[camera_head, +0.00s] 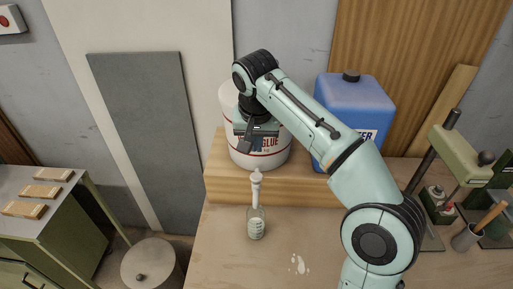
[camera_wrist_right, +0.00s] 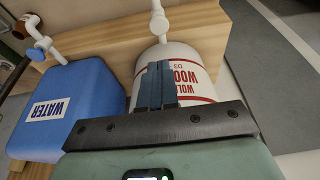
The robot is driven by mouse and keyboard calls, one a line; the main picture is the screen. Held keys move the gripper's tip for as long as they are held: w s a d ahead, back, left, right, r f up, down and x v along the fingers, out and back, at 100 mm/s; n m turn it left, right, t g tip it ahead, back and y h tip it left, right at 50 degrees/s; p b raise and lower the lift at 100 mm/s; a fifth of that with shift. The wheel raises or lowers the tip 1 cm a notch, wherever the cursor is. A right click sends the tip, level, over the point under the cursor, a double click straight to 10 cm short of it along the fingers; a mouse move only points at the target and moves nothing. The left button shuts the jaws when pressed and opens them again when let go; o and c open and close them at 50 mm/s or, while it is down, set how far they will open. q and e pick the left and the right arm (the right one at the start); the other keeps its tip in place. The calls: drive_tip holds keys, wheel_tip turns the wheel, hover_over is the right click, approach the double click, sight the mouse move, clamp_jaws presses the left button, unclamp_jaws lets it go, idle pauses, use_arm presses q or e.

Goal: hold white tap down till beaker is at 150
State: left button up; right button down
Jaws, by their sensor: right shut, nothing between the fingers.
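The white tap (camera_head: 256,179) is at the front of the white glue tub (camera_head: 240,162), over the wooden step. It also shows at the top of the right wrist view (camera_wrist_right: 158,22). The small clear beaker (camera_head: 256,224) stands upright on the bench below the tap, with marks and whitish content; its level is too small to read. My right gripper (camera_head: 246,144) is shut and empty in front of the tub, above the tap and apart from it. Its fingers (camera_wrist_right: 156,72) show against the tub in the wrist view. My left gripper is out of view.
A blue water container (camera_head: 350,100) stands right of the tub on the wooden step (camera_head: 225,185). A whitish spill (camera_head: 298,264) lies on the bench. A green press (camera_head: 465,155) and a grey cup (camera_head: 466,238) are at the right. The bench left of the beaker is clear.

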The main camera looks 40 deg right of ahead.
drive_tip(key=b, duration=0.2)
approach(257, 175)
drive_tip(key=x, duration=0.5)
drive_tip(key=shift+w+d+f, duration=0.1)
drive_tip(key=shift+d+f, duration=0.05)
drive_tip(key=shift+d, duration=0.05)
drive_tip(key=shift+f, duration=0.55)
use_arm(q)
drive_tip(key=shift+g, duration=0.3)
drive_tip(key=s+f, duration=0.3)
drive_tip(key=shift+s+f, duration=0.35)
use_arm(e)
drive_tip(key=shift+f, duration=0.1)
